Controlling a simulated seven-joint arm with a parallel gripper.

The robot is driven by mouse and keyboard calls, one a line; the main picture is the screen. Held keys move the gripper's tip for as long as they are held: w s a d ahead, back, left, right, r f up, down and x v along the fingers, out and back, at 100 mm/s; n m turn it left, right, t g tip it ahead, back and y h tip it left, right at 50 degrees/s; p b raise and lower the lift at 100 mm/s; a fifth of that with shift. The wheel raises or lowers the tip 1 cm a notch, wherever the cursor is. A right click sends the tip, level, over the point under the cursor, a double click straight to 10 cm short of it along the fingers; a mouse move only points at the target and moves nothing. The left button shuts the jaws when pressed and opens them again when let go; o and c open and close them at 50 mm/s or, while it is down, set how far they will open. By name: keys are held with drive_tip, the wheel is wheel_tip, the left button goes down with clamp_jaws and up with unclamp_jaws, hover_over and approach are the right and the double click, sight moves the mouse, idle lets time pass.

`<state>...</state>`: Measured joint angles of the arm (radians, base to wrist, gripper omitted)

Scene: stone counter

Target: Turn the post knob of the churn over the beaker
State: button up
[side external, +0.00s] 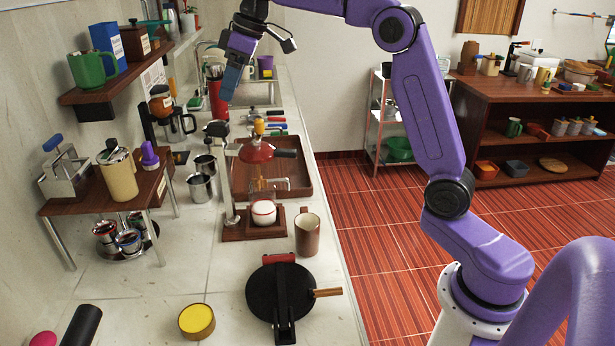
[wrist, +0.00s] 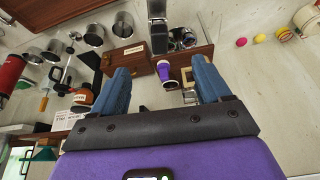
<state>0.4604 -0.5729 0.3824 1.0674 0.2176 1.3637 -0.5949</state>
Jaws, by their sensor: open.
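In the side external view, a stand with an upright metal post (side external: 228,178) on a wooden base (side external: 240,233) sits mid-counter and looks like the churn. It carries a red domed body (side external: 257,152) with a dark handle to the right. A dark knob-like piece (side external: 216,128) tops the post. A round white vessel with a red band (side external: 263,211), perhaps the beaker, sits low on the base. My gripper (side external: 230,88) is above and behind the stand, apart from it. In the wrist view my gripper (wrist: 160,68) has its blue fingers spread, with nothing held.
A wooden tray (side external: 300,189) lies behind the stand. A brown mug (side external: 307,236) and black press (side external: 260,296) stand in front. Metal pots (side external: 201,188) and a small wooden table (side external: 85,203) are left. A wall shelf (side external: 120,87) overhangs the left side; a red cylinder (side external: 218,103) is near my gripper.

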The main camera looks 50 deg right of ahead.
drive_tip(key=v, duration=0.8)
drive_tip(key=s+a+f+n+g, duration=0.1)
drive_tip(key=s+a+f+g, duration=0.1)
drive_tip(key=s+a+f, duration=0.8)
drive_tip(key=s+f, duration=0.2)
drive_tip(key=s, duration=0.4)
drive_tip(key=s+f+n+g+h, duration=0.1)
drive_tip(key=s+f, duration=0.3)
drive_tip(key=s, duration=0.4)
drive_tip(key=shift+s+a+f+n, duration=0.2)
drive_tip(key=shift+s+a+n, duration=0.05)
drive_tip(key=shift+a+n, duration=0.1)
